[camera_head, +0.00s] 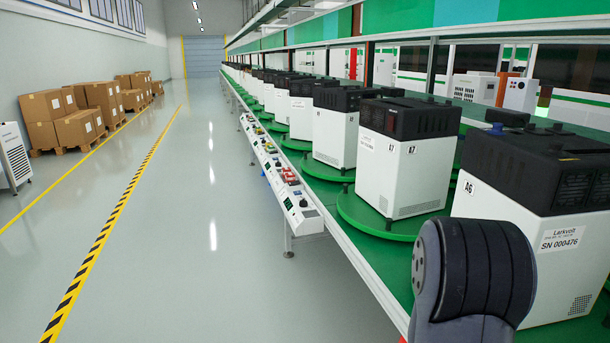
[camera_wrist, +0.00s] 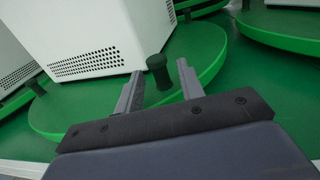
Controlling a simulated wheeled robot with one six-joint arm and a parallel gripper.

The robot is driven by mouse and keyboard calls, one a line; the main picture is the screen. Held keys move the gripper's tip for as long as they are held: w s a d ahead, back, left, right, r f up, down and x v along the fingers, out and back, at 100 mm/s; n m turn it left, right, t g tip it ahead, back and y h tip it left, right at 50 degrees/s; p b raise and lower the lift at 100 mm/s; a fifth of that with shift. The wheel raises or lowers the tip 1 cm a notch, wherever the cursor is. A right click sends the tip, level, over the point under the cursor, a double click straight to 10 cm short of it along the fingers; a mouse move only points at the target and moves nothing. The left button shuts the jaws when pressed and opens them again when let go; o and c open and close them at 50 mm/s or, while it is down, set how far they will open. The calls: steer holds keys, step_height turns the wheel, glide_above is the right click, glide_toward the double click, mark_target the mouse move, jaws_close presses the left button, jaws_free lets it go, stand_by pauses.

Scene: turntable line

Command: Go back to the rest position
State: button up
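In the wrist view my gripper (camera_wrist: 160,68) is open, its two grey fingers apart and nothing held between them. A short dark knob (camera_wrist: 158,72) stands on the rim of a green turntable (camera_wrist: 205,60), in line with the gap between the fingertips. I cannot tell how far it is from them. A white unit with a perforated vent (camera_wrist: 85,35) stands on that turntable. In the head view my gripper is hidden; only a dark part of my arm shows at the lower right, in front of the white unit labelled A6 (camera_head: 520,235).
A long green line holds white units with black tops, including A7 (camera_head: 400,165) on its turntable (camera_head: 375,222). Control boxes (camera_head: 300,212) line its edge. The grey aisle floor (camera_head: 190,230) is clear left of it. Cardboard boxes (camera_head: 75,125) stand by the left wall.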

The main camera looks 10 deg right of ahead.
steer(key=shift+w+d, duration=0.25)
steer(key=shift+d, duration=1.05)
steer(key=shift+s, duration=0.1)
